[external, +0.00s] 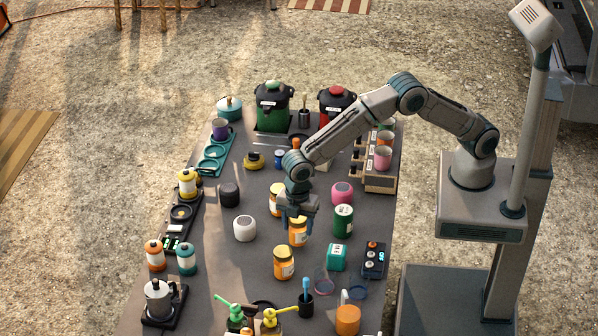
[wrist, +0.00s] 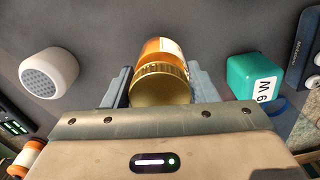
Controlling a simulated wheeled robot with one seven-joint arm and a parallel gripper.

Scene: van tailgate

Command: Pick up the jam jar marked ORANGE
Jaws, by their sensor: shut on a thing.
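My gripper (external: 297,218) is shut on an orange jam jar (external: 298,234) with a gold lid, in the middle of the table. In the wrist view the held jar (wrist: 161,78) lies between the two fingers, its lid toward the camera and a pale label partly showing. The label's words cannot be read. A second orange jar (external: 284,263) stands just in front of it, and a third jar (external: 277,200) stands behind, partly hidden by my gripper. I cannot tell whether the held jar is off the table.
A white speaker (external: 245,228) stands left of the held jar. A green can (external: 343,220), a pink speaker (external: 342,193) and a teal timer (external: 336,257) stand to the right. Black-lidded cookers (external: 273,106) stand at the back.

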